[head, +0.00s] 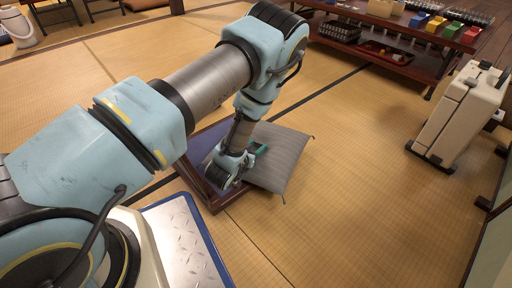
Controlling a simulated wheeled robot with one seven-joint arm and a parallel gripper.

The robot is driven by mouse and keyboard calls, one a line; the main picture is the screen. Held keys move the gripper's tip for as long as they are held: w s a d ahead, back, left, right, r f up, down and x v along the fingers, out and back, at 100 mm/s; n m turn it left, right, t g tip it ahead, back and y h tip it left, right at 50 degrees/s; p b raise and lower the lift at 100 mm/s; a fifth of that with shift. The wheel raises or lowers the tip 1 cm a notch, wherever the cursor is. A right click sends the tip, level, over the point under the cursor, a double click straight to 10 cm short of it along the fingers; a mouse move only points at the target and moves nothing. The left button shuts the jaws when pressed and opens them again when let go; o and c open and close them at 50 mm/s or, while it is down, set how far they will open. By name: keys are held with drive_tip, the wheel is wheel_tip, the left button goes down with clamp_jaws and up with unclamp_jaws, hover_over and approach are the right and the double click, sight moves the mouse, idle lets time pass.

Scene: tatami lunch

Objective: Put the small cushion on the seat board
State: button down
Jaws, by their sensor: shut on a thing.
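The small cushion (285,158) is grey with fine stripes and has tufted corners. It is at the middle of the head view. Its left part is behind my wrist and over or beside the seat board (213,198), a low dark wooden frame with a blue-purple surface. Its right part extends past the board, above the tatami. My gripper (257,149) is shut on the cushion near its left side. Most of my gripper and the grasped edge are hidden by my wrist. I cannot tell whether the cushion touches the board.
A low wooden table (405,62) with colourful boxes and trays stands at the back right. A beige case (460,115) stands upright on the right. A white container (17,28) is at the far left. Tatami floor (350,200) is clear to the right of the cushion.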

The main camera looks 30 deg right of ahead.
drive_tip(key=shift+c, duration=1.8)
unclamp_jaws()
drive_tip(key=shift+s+a+r, duration=0.1)
drive_tip(key=shift+a+r, duration=0.05)
drive_tip(key=shift+r, duration=0.05)
drive_tip(key=p+v, duration=0.5)
drive_tip(key=v, duration=0.6)
drive_tip(key=shift+a, duration=0.3)
drive_tip(key=shift+s, duration=0.15)
